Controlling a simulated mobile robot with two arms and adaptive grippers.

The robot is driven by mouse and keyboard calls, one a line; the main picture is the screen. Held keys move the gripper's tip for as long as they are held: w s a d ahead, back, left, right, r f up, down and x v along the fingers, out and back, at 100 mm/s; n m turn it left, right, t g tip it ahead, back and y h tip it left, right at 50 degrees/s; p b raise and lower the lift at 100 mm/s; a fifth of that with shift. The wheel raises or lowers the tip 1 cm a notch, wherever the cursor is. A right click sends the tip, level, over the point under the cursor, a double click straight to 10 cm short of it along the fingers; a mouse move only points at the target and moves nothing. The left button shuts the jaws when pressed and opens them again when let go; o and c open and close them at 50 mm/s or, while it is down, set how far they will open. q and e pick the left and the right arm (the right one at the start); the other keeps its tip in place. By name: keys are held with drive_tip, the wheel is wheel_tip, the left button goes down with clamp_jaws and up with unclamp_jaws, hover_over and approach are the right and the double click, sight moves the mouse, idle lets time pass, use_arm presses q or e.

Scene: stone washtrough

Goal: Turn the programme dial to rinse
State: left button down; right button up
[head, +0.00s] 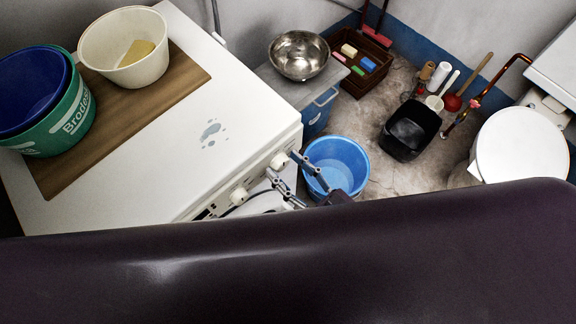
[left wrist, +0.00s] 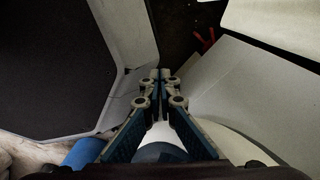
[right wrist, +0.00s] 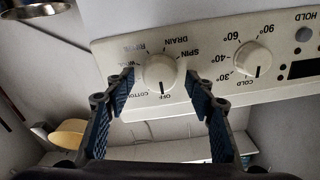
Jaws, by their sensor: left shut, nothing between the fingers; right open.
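The programme dial (right wrist: 160,72) is a round white knob on the washing machine's panel. In the right wrist view its labels appear upside down, and its dark mark points down at OFF. The RINSE label is up and left of the knob. The dial also shows in the head view (head: 279,160) at the machine's front edge. My right gripper (right wrist: 160,79) is open, its fingertips on either side of the dial; I cannot tell whether they touch it. My left gripper (left wrist: 160,74) is shut and empty in the left wrist view, and it is out of the head view.
A temperature dial (right wrist: 252,57) sits beside the programme dial. A blue bucket (head: 336,165) stands on the floor near my right gripper. The white machine top (head: 225,110) holds a wooden board (head: 190,78) with tubs. A steel bowl (head: 299,55) stands behind.

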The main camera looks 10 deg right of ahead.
drive_tip(key=shift+c, duration=0.7)
drive_tip(key=c, duration=1)
use_arm(q)
drive_tip(key=shift+d, duration=0.4)
drive_tip(key=shift+r, duration=0.15)
use_arm(e)
drive_tip(key=shift+r+m+p, duration=0.1)
drive_tip(key=shift+m+p, duration=0.55)
drive_tip(key=shift+m, duration=0.25)
drive_tip(key=shift+d+m+p, duration=0.1)
drive_tip(key=shift+m+p, duration=0.3)
drive_tip(key=shift+m, duration=0.3)
use_arm(q)
drive_tip(key=shift+a+r+p, duration=0.2)
drive_tip(key=shift+r+p, duration=0.25)
drive_tip(key=shift+r, duration=0.9)
use_arm(e)
drive_tip(key=shift+m, duration=1.8)
drive_tip(key=shift+f, duration=0.2)
